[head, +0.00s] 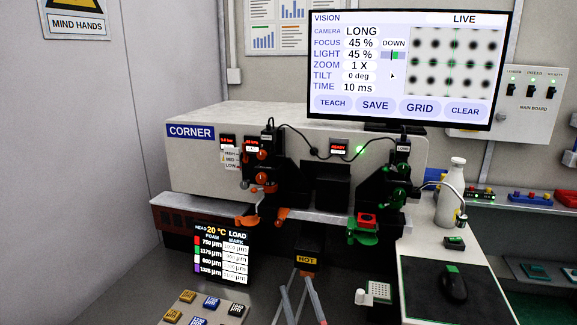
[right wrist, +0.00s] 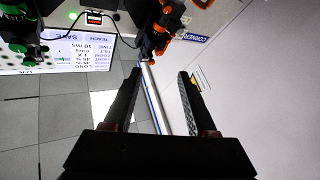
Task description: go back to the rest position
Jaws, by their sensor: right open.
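My right gripper (head: 297,284) shows low in the middle of the head view, in front of the machine and just below the black block marked HOT (head: 307,261). Its two fingers are apart with nothing visible between them. In the right wrist view the same gripper (right wrist: 160,74) has its dark fingers spread and empty. That view is upside down, with orange and black machine parts (right wrist: 163,25) beyond the left finger; whether they touch cannot be told. My left gripper is in neither view.
A long pale machine (head: 290,125) carries orange and green levers. A monitor (head: 408,66) stands above it. On the right are a white bottle (head: 450,190) and a mouse (head: 453,283) on a dark pad. A keypad with several buttons (head: 208,303) is lower left.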

